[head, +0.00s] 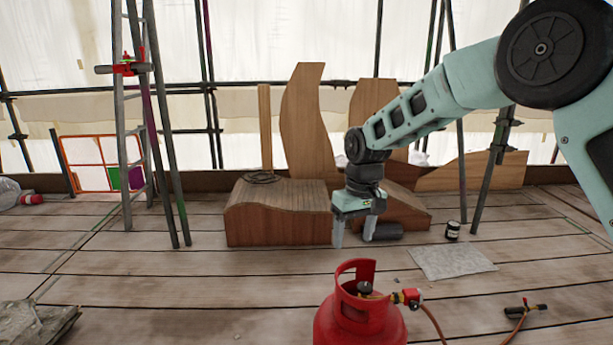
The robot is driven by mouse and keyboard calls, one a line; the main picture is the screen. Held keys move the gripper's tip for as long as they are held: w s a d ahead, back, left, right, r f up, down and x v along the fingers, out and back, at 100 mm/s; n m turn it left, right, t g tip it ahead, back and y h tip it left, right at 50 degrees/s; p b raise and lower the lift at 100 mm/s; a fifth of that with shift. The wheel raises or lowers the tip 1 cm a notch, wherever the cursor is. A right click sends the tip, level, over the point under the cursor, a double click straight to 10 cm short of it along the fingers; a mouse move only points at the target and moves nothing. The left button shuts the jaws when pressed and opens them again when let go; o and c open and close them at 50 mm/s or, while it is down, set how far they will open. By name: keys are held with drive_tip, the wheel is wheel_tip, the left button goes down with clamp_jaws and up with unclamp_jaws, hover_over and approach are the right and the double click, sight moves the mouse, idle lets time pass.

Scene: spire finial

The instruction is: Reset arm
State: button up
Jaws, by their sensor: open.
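My gripper (353,238) hangs from my arm in the middle right of the head view, pointing down. Its two fingers are apart and nothing shows between them. It is in front of the curved wooden blocks and appears above and behind the red gas cylinder (361,315). My arm reaches in from the right edge, bent at the elbow.
A curved wooden block (278,217) stands left of my gripper. A dark cylinder (384,232), a small dark tin (452,231) and a grey sheet (452,262) lie to the right. A torch (525,309) lies at the front right. A ladder (125,120) stands left; left-centre planks are clear.

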drive_tip(key=s+a+r+n, duration=0.1)
drive_tip(key=s+a+r, duration=0.15)
drive_tip(key=s, duration=1.15)
drive_tip(key=s+a+r+n, duration=0.1)
drive_tip(key=s+r, duration=0.2)
drive_tip(key=s, duration=1)
drive_tip(key=s+d+f+n, duration=0.15)
drive_tip(key=s+d, duration=0.35)
drive_tip(key=s, duration=0.6)
wheel_tip(320, 180, up, 18)
drive_tip(key=w+p, duration=0.1)
drive_tip(key=p, duration=1.6)
drive_tip(key=shift+a+p, duration=0.3)
drive_tip(key=shift+p, duration=0.1)
